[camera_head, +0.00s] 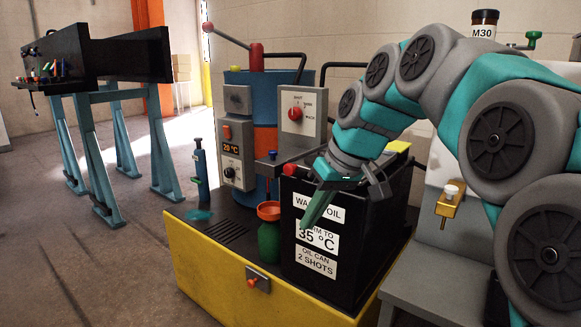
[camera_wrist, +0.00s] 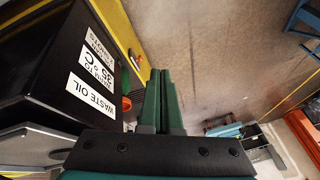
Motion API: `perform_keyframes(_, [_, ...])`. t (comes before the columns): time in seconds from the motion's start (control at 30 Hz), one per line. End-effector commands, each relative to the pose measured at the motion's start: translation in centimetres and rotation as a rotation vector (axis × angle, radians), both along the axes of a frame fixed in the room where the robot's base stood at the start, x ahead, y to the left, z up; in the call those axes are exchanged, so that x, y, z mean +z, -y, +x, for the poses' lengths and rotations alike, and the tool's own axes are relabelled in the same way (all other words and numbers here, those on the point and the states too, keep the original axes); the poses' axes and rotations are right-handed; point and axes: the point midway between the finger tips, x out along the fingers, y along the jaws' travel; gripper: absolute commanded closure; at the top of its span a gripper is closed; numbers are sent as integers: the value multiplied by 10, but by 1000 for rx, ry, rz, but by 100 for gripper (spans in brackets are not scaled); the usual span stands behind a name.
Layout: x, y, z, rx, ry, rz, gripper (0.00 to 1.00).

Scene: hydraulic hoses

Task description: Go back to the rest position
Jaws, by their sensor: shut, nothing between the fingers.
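My gripper (camera_head: 308,222) hangs at the end of my teal and grey arm, in front of the black waste oil box (camera_head: 354,250). Its green fingers point down and to the left and cover part of the box's labels. In the wrist view my gripper (camera_wrist: 160,82) shows its two fingers side by side, shut with nothing between them. The waste oil box also shows in the wrist view (camera_wrist: 45,35), to the left of the fingers. I cannot tell if the fingers touch the box.
A green oil can (camera_head: 270,243) with an orange top stands left of the box on the yellow-sided base (camera_head: 215,270). Behind stand a blue drum (camera_head: 239,95) and control boxes (camera_head: 304,110). A workbench (camera_head: 100,92) is at the far left. Floor between is mostly clear.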

Motion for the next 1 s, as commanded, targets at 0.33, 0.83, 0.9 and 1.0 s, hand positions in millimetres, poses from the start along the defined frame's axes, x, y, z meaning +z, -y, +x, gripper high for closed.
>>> perform_keyframes(0.33, [-95,40,-114,-190,-202,-144,100])
perform_keyframes(0.83, [-215,105,-282,-456,-427,-341,100])
perform_keyframes(0.9, [-222,109,-293,-472,-441,-352,100])
perform_keyframes(1.0, [-227,112,-300,-485,-449,-361,100])
